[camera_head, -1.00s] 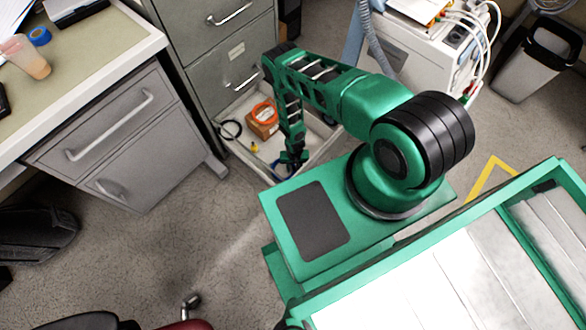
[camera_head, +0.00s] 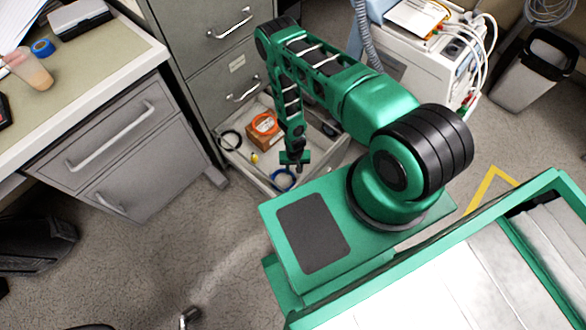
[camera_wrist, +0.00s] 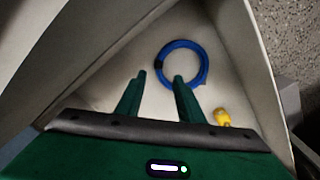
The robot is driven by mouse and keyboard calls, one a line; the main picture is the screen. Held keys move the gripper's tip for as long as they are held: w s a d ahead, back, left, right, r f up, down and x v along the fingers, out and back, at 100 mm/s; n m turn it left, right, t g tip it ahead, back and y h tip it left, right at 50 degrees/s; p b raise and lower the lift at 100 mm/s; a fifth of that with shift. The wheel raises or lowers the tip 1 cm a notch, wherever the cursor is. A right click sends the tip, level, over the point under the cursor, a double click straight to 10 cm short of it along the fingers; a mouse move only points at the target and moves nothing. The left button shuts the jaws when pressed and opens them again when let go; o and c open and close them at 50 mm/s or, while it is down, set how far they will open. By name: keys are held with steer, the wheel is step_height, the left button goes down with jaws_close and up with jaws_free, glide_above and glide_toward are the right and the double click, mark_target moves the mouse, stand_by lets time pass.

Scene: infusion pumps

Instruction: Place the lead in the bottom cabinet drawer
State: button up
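A blue coiled loop (camera_head: 283,180), which looks like the lead, lies on the floor of the open bottom cabinet drawer (camera_head: 237,163), near its front corner. The wrist view also shows the blue loop (camera_wrist: 205,66) flat on the drawer floor. My gripper (camera_head: 296,165) points down over the drawer, just above the loop. In the wrist view my gripper (camera_wrist: 161,77) has its two fingers apart with nothing between them. The right fingertip overlaps part of the loop in that view; the fingers do not appear to hold it.
The drawer also holds an orange coil (camera_head: 265,123) on a brown box (camera_head: 262,138), a black ring (camera_head: 230,138) and a small yellow item (camera_wrist: 222,116). The drawer walls stand close around my gripper. A desk (camera_head: 110,130) is left; a white medical cart (camera_head: 430,70) is right.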

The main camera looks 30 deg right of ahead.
steer(key=w+d+r, duration=0.2)
steer(key=w+r, duration=0.2)
steer(key=r, duration=0.4)
steer(key=w+d+r+h, duration=0.1)
steer(key=w+d+r, duration=0.15)
steer(key=r, duration=0.55)
steer(key=w+d+r, duration=0.2)
steer(key=w+r, duration=0.3)
steer(key=r, duration=0.3)
steer(key=d+r, duration=0.4)
steer(key=r, duration=0.7)
steer(key=d+r, duration=0.3)
steer(key=r, duration=0.9)
steer(key=s+d+r+m, duration=0.1)
steer(key=s+d+r, duration=0.1)
steer(key=s+r, duration=0.65)
steer(key=s+d+r, duration=0.2)
steer(key=s+r, duration=0.3)
steer(key=r, duration=0.6)
steer(key=s+a+r, duration=0.1)
steer(key=s+r, duration=0.2)
steer(key=s, duration=0.3)
steer(key=s+a+r, duration=0.1)
steer(key=s+r, duration=0.2)
steer(key=s, duration=0.3)
steer(key=s+a+r+m+y, duration=0.1)
steer(key=s+r, duration=0.2)
steer(key=s, duration=0.4)
steer(key=shift+a+r, duration=0.15)
steer(key=shift+r, duration=0.2)
